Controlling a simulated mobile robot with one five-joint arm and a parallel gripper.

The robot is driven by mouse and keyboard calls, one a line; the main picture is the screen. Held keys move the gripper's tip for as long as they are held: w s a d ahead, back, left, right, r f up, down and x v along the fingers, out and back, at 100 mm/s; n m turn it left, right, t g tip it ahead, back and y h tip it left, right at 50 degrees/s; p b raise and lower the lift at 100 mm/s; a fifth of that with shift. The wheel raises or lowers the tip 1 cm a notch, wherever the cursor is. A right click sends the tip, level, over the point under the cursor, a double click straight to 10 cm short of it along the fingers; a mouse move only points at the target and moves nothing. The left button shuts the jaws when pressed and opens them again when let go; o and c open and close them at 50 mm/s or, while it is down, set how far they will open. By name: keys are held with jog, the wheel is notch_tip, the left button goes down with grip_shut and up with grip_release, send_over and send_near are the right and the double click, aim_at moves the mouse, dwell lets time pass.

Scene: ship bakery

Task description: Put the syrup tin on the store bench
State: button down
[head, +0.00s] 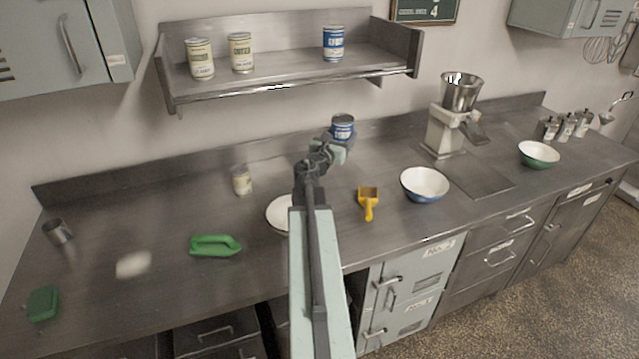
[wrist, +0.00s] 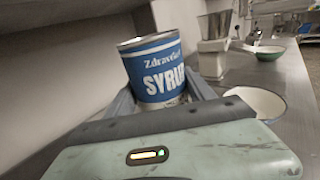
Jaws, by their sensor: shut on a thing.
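A blue and white syrup tin (head: 342,124) is held in my gripper (head: 338,146) over the back part of the steel bench (head: 190,205). In the wrist view the tin (wrist: 153,72) stands between the two fingers, label towards me and slightly tilted in the picture. The fingers are shut on its sides. Its base is partly hidden by my gripper, so I cannot tell whether it touches the bench. Another blue syrup tin (head: 333,43) stands on the wall shelf (head: 285,77).
Two pale tins stand on the shelf's left. The bench's back left is clear.

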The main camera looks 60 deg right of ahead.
jog(key=w+d+f+n+t+y+b, duration=0.3)
jog(key=w+d+f+n+t+b, duration=0.1)
jog(key=w+d+f+t+b, duration=0.3)
jog(key=w+d+f+n+t+y+b, duration=0.3)
jog(key=w+d+f+n+t+b, duration=0.2)
jog(key=w+f, duration=0.3)
jog(key=f+b, duration=0.9)
jog(key=b, duration=0.1)
jog(key=shift+w+a, duration=0.35)
jog(key=shift+w, duration=0.05)
jog(key=shift+r, duration=0.25)
jog(key=shift+f, duration=0.2)
jog(key=shift+c, duration=1.8)
grip_release()
jog(key=shift+r, duration=0.15)
jog(key=v, duration=1.2)
jog(key=shift+s+r, duration=0.1)
jog(key=shift+r, duration=0.1)
